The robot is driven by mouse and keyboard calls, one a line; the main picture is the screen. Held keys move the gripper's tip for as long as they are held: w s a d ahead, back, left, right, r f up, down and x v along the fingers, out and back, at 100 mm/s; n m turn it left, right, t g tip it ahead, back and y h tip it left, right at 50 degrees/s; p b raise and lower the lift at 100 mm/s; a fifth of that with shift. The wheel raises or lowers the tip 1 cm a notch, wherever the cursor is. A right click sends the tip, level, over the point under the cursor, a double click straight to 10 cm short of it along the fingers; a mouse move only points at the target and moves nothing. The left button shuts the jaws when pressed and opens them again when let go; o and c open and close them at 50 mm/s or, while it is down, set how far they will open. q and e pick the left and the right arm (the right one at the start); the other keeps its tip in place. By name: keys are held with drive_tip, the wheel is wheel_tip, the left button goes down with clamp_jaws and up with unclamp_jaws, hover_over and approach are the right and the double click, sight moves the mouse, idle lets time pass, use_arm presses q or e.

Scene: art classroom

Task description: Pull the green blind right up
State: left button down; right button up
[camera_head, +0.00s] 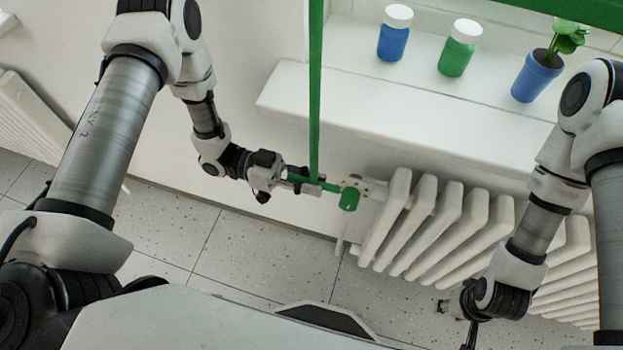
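The green blind (575,10) shows only as a band along the top right edge, above the window sill. A green pull strap (315,90) runs straight down from the top edge to my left gripper (308,184). The gripper's fingers appear closed on the strap. Beyond the fingers a short green length leads right to a green end piece (349,199), beside the radiator's left end. My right gripper (452,308) is low at the right, in front of the radiator and away from the strap. Its fingers are too small and partly hidden to judge.
The white sill (400,112) holds a blue jar (392,42), a green jar (456,57) and a potted plant (537,76). A white ribbed radiator (430,230) stands below it. Another radiator (35,125) is at the far left. Tiled floor (250,250) lies open below.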

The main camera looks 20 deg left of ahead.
sight(312, 155)
use_arm(q)
wheel_tip(312, 155, up, 10)
drive_tip(key=p, duration=0.6)
drive_tip(key=shift+r+p, duration=0.15)
drive_tip(key=shift+p, duration=0.25)
drive_tip(key=c, duration=1.4)
unclamp_jaws()
drive_tip(key=shift+o, duration=1.3)
drive_tip(key=shift+w+d+f, duration=0.1)
drive_tip(key=shift+w+f, duration=0.05)
drive_tip(key=shift+f, duration=0.05)
drive_tip(key=a, duration=1.2)
drive_tip(key=shift+w, duration=0.2)
